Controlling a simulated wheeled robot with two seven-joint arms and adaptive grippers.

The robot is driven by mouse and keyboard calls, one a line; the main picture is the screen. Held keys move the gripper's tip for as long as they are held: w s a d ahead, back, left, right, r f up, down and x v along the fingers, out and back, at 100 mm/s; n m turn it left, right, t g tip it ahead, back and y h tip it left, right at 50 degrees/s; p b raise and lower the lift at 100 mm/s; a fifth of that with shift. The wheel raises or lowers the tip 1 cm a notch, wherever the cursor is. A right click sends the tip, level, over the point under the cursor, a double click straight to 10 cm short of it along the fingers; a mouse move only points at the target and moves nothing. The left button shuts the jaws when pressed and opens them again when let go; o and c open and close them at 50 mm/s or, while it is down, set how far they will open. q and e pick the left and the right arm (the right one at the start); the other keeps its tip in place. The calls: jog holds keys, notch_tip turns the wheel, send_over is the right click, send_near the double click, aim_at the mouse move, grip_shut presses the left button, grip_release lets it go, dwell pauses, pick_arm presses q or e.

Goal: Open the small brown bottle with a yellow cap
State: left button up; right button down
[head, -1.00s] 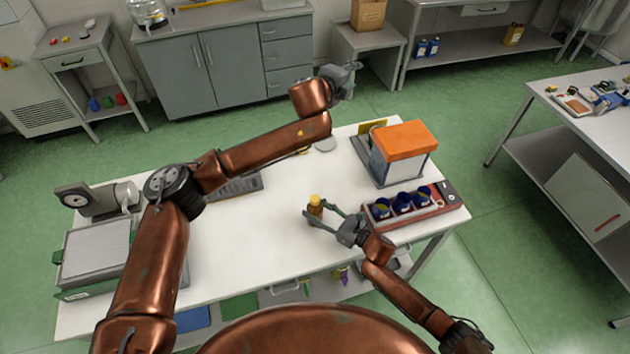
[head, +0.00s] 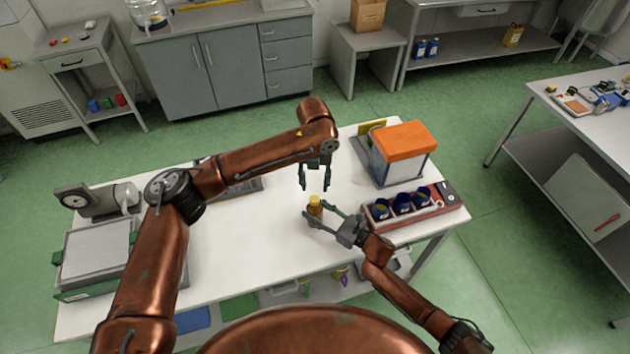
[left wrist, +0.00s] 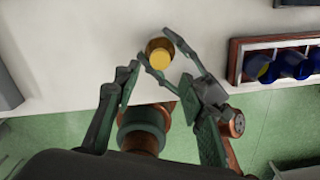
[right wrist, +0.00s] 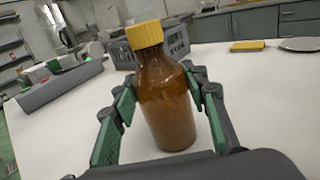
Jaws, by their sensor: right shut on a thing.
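The small brown bottle (head: 315,214) with a yellow cap (head: 315,200) stands upright on the white table. My right gripper (head: 314,208) is shut on the bottle's body from the front right. The right wrist view shows the brown glass (right wrist: 168,105) between its fingers, with the yellow cap (right wrist: 145,34) free above them. My left gripper (head: 315,187) points down, open and empty, a little behind and above the bottle. In the left wrist view the yellow cap (left wrist: 159,58) shows from above, just beyond the open left fingers (left wrist: 159,76).
A red caddy (head: 425,209) with several dark blue cups stands right of my right gripper. An orange-topped box (head: 404,143) stands behind it. The table middle (head: 245,235) is clear.

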aim_at(315, 199)
pick_arm(q)
notch_tip(315, 199, down, 8)
jog(key=shift+r, duration=0.2)
pick_arm(e)
jog(key=shift+d+f, duration=0.1)
jog(key=shift+f, duration=0.2)
pick_arm(q)
grip_shut()
pick_arm(e)
jog(key=shift+s, duration=0.1)
